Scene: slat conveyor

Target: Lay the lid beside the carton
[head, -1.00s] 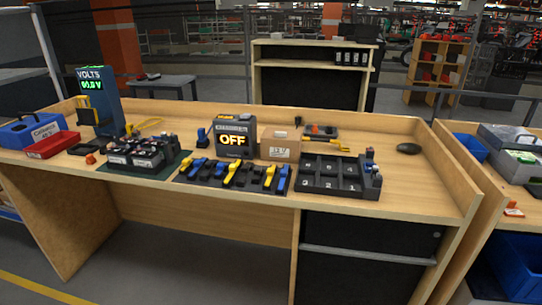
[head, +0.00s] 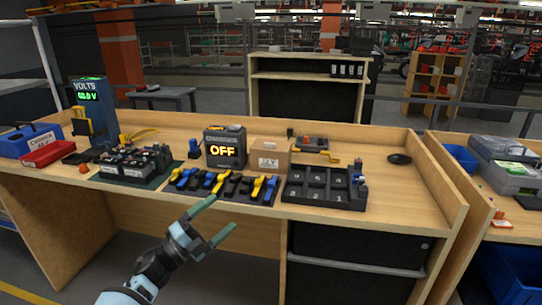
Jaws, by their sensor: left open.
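The carton (head: 268,161) is a small light-brown box with a "12 V" label, standing on the bench right of the charger. Its top looks flat and closed; I cannot make out the lid as a separate piece. My left gripper (head: 215,221) is open and empty, its two greenish fingers spread. It is in front of the bench's front edge, below and left of the carton in the picture, and apart from it. My right gripper is not in view.
The charger (head: 225,149) reading "OFF" stands left of the carton. A row of blue and yellow clamps (head: 222,186) lies in front, with a black numbered tray (head: 324,188) to the right. The bench top (head: 400,187) is clear at far right.

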